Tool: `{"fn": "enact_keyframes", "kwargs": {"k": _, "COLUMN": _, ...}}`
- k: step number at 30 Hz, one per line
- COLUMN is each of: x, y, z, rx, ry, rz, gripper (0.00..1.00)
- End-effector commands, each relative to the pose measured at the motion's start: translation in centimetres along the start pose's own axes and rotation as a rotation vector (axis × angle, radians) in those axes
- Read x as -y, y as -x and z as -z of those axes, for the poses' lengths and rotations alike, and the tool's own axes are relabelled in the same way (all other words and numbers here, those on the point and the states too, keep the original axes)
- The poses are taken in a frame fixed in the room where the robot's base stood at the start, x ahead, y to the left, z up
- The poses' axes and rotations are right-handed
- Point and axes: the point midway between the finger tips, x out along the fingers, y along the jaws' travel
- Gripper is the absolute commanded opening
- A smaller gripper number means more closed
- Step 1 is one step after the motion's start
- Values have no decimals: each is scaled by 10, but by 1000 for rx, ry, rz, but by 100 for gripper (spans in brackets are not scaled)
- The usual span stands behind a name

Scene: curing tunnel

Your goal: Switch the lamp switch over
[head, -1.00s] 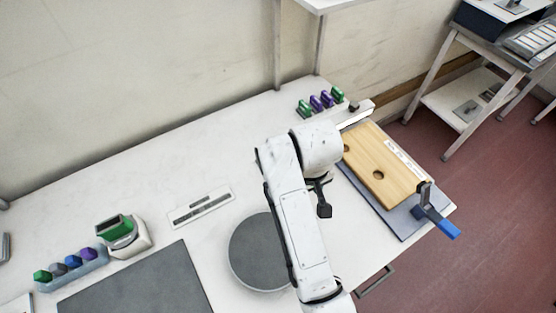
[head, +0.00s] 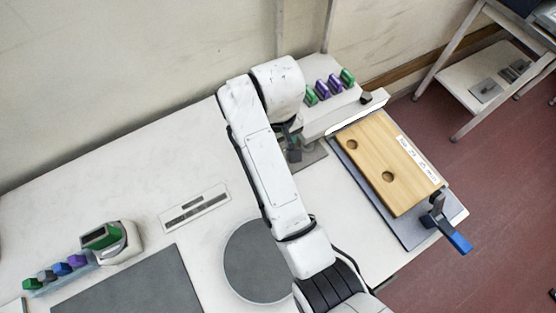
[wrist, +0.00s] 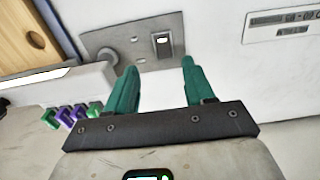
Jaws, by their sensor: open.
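The lamp switch (wrist: 162,44) is a dark rocker with a pale part, set in a grey metal plate (wrist: 140,62) beside a round knob (wrist: 107,56). My gripper (wrist: 159,66) is open and empty, its green fingers apart, with the switch showing just beyond the gap between them. I cannot tell whether the fingertips touch the plate. In the head view the plate (head: 311,158) is partly hidden by my arm, and the switch cannot be made out. The lamp (head: 342,116) is a white bar with a bright strip along its edge.
A wooden board (head: 385,165) with holes lies on a grey base, with a blue-handled clamp (head: 455,238) at its corner. Green and purple pieces (head: 335,84) stand behind the lamp. A round grey disc (head: 250,262) lies in front. The table's middle left is mostly clear.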

Motion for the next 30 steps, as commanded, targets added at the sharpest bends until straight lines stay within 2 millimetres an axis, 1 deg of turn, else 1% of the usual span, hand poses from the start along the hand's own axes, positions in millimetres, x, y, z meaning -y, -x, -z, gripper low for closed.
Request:
{"fn": "enact_keyframes", "kwargs": {"k": 3, "x": -2, "y": -7, "z": 0, "rx": 0, "ry": -2, "rz": -1, "gripper": 53}}
{"fn": "enact_keyframes", "kwargs": {"k": 11, "x": 1, "y": -22, "z": -4, "rx": 11, "ry": -1, "rz": 4, "gripper": 53}}
{"fn": "enact_keyframes", "kwargs": {"k": 18, "x": 3, "y": -66, "z": -5, "rx": 14, "ry": 2, "rz": 6, "gripper": 53}}
{"fn": "enact_keyframes", "kwargs": {"k": 21, "x": 3, "y": -80, "z": -5, "rx": 13, "ry": 2, "rz": 5, "gripper": 53}}
{"fn": "enact_keyframes", "kwargs": {"k": 25, "x": 3, "y": -94, "z": -5, "rx": 12, "ry": 2, "rz": 6, "gripper": 53}}
{"fn": "enact_keyframes", "kwargs": {"k": 30, "x": 3, "y": -102, "z": -4, "rx": 10, "ry": 2, "rz": 6, "gripper": 53}}
